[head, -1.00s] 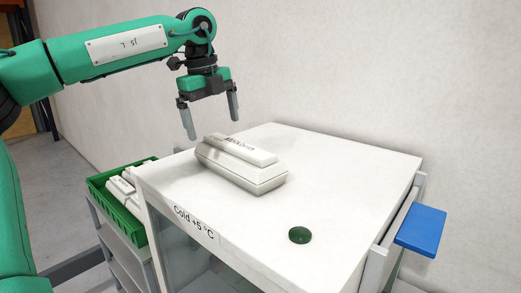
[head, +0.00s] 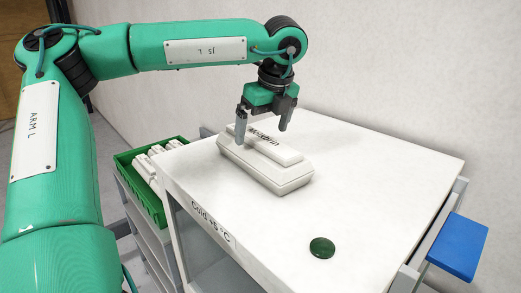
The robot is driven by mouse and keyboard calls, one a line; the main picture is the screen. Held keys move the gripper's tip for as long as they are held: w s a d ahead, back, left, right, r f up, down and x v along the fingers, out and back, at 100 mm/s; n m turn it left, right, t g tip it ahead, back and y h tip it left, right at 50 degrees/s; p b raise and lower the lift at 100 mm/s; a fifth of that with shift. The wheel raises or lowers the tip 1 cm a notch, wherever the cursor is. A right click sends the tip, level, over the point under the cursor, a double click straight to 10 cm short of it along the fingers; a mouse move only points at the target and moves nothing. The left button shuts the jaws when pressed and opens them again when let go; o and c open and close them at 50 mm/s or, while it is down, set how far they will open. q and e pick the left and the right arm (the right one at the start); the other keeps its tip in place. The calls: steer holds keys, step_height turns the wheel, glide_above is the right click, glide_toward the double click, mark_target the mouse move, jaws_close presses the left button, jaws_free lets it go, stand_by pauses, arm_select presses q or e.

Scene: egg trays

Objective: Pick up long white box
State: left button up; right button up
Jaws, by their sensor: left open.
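The long white box (head: 270,170) with dark lettering on its lid lies on the white top of the cold cabinet (head: 380,170) in the head view. My left gripper (head: 263,137) points down at the box's far left end. Its fingers are spread and open. One finger is in front of the box's left part and the other is on the far side, so the lid's far end lies between them in the picture. Whether the fingers touch the box I cannot tell. My right gripper is not in view.
A green crate (head: 143,201) with several white boxes stands lower left on a grey rack. A dark green round object (head: 322,248) lies on the cabinet top near the front. A blue panel (head: 458,246) sticks out at the right. The right part of the top is clear.

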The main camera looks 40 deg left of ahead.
mark_target(260, 138)
arm_select(q)
steer(key=shift+s+f, duration=0.1)
steer(key=shift+f+p, duration=0.2)
steer(key=shift+p, duration=0.35)
steer(key=p+x, duration=0.2)
steer(key=x, duration=0.2)
steer(key=shift+s+a, duration=0.1)
steer(key=shift+f+p, duration=0.25)
steer(key=shift+p, duration=0.05)
steer(key=shift+c, duration=0.9)
steer(key=c, duration=1)
steer(key=shift+r, duration=0.15)
